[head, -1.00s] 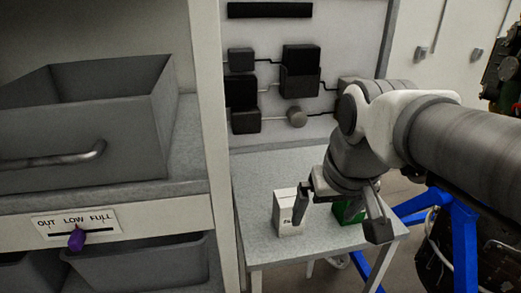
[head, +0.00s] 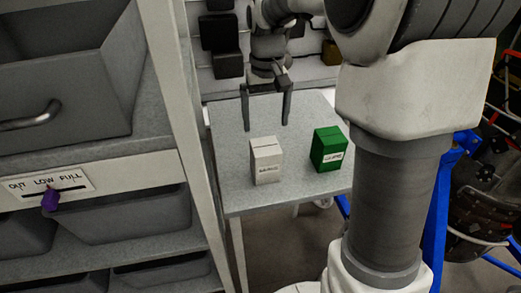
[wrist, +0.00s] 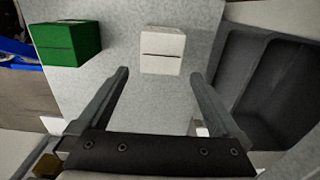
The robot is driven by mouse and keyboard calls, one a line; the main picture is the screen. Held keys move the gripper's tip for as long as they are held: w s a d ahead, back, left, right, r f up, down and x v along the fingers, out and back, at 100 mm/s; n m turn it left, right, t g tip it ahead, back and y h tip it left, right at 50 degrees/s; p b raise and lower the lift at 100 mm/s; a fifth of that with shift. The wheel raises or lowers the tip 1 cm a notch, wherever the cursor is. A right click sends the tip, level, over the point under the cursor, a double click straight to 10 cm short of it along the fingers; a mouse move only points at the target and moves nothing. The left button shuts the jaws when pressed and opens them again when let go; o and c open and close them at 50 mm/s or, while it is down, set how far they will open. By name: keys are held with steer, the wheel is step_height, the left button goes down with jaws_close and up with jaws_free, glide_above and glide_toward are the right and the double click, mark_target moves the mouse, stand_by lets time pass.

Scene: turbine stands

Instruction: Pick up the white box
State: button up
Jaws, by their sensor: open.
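The white box (head: 266,161) stands upright on the small grey table (head: 237,196), near its front left. My gripper (head: 266,127) is open and empty; in the head view its fingers point down behind the box, with nothing between them. In the wrist view the white box (wrist: 163,50) lies beyond the fingertips of my gripper (wrist: 158,74), roughly in line with the gap between them. The fingers appear apart from the box. A green box (head: 328,149) stands on the same table to the right of the white box.
A shelf unit with a grey bin (head: 66,77) stands close on the left, with more bins (head: 117,217) below. A panel with dark boxes (head: 220,32) is behind the table. A blue frame (head: 447,190) stands to the right.

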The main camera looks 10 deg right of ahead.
mark_target(266, 144)
step_height(266, 144, down, 9)
steer(key=shift+r, duration=0.1)
steer(key=shift+s+a+f, duration=0.1)
steer(key=shift+s+f, duration=0.1)
steer(key=shift+f, duration=1.15)
steer(key=shift+s+f, duration=0.15)
steer(key=shift+f, duration=1.2)
jaws_close()
